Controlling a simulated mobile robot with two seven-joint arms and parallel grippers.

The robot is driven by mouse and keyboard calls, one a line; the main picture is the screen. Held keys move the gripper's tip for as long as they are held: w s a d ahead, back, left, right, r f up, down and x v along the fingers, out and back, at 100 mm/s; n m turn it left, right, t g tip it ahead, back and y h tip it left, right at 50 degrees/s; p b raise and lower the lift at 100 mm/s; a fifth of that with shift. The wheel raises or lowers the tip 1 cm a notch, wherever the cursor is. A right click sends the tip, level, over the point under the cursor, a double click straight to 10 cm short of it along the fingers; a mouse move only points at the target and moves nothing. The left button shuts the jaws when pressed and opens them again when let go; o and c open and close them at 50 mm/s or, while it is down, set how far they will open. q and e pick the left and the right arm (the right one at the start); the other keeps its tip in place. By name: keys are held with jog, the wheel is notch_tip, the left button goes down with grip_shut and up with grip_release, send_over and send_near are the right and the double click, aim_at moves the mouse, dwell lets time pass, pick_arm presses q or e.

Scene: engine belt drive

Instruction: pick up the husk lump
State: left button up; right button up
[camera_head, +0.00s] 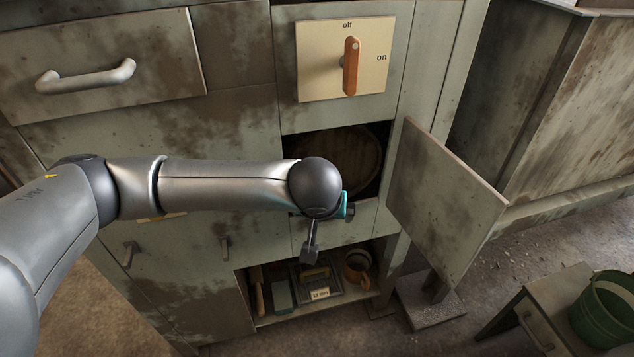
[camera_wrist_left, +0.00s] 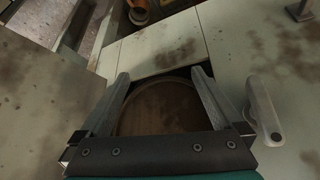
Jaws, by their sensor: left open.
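I cannot pick out a husk lump in either view. My left gripper (camera_head: 311,245) is in front of the cabinet's open compartment, and its wrist partly covers that opening. In the left wrist view my left gripper (camera_wrist_left: 160,76) has its two fingers spread wide apart with nothing between the tips. Beyond and between the fingers is a round brown disc (camera_wrist_left: 160,108) inside the dark opening. The disc also shows in the head view (camera_head: 350,158), partly hidden by my arm. My right gripper is in neither view.
A hinged door (camera_head: 445,205) stands open right of the compartment. Above is a switch panel (camera_head: 312,60) with an orange lever (camera_head: 351,66). A green bucket (camera_head: 602,312) stands on a stool at right.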

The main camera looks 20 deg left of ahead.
pick_arm(q)
jog(key=shift+w+a+r+b, duration=0.1)
jog(key=shift+w+a+b, duration=0.35)
jog(key=shift+w, duration=1.2)
jog(key=shift+w+a+r+b, duration=0.1)
jog(key=shift+w+a+b, duration=0.3)
jog(key=shift+w, duration=1.25)
jog(key=shift+w+a+r+b, duration=0.1)
jog(key=shift+w+a+b, duration=0.35)
jog(key=shift+w, duration=1.2)
jog(key=w, duration=0.1)
jog(key=w+f+b, duration=0.1)
jog(key=w, duration=0.1)
jog(key=shift+a+f+b, duration=0.25)
jog(key=shift+a+b, duration=0.05)
jog(key=shift+b, duration=0.05)
jog(key=shift+w+a+f+b, duration=0.1)
jog(key=shift+w+f+b, duration=0.3)
jog(key=shift+f, duration=0.2)
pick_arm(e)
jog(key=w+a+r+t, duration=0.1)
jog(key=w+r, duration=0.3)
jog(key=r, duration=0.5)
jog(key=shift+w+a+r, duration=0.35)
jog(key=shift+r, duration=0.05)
pick_arm(q)
jog(key=c, duration=1.4)
